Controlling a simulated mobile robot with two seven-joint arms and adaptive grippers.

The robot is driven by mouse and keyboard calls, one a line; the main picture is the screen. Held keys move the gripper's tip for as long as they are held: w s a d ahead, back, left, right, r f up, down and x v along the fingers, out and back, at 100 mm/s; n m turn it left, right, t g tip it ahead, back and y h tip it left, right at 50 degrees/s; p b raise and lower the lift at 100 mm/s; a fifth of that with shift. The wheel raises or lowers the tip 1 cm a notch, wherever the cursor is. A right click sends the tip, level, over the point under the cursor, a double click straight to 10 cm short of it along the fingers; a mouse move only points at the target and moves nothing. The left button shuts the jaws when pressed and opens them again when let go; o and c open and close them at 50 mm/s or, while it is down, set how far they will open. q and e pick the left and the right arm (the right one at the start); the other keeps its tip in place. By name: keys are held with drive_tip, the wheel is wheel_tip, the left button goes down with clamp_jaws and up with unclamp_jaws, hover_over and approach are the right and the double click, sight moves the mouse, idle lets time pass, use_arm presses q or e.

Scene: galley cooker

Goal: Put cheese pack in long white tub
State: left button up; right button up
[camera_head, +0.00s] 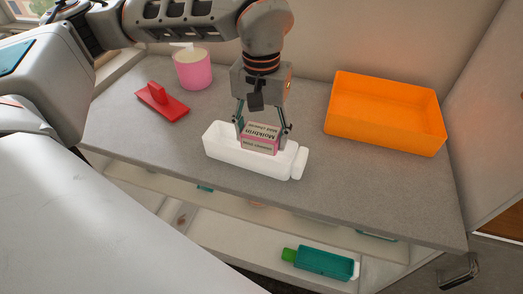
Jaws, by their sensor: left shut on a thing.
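The cheese pack (262,137), a small pink and cream box with dark lettering, is held between the fingers of my left gripper (261,130). The gripper points down and is shut on the pack. The long white tub (225,152) stands on the grey counter directly below. The pack is at the tub's opening, with its lower part hidden behind the tub's near wall. I cannot tell whether it touches the tub's floor. My right gripper is not in view.
An orange bin (385,112) stands on the counter at the right. A red handled object (162,102) and a pink container (193,70) are at the left. A teal bottle with a green cap (320,263) lies lower down, below the counter.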

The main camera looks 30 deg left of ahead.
sight(262, 131)
use_arm(q)
drive_tip(key=shift+f, duration=2.8)
drive_tip(key=shift+f, duration=0.15)
drive_tip(key=o, duration=1.2)
drive_tip(key=shift+o, duration=0.2)
wheel_tip(262, 131, up, 12)
drive_tip(key=shift+f+p, duration=0.25)
drive_tip(key=shift+p, duration=0.1)
drive_tip(key=shift+r, duration=0.4)
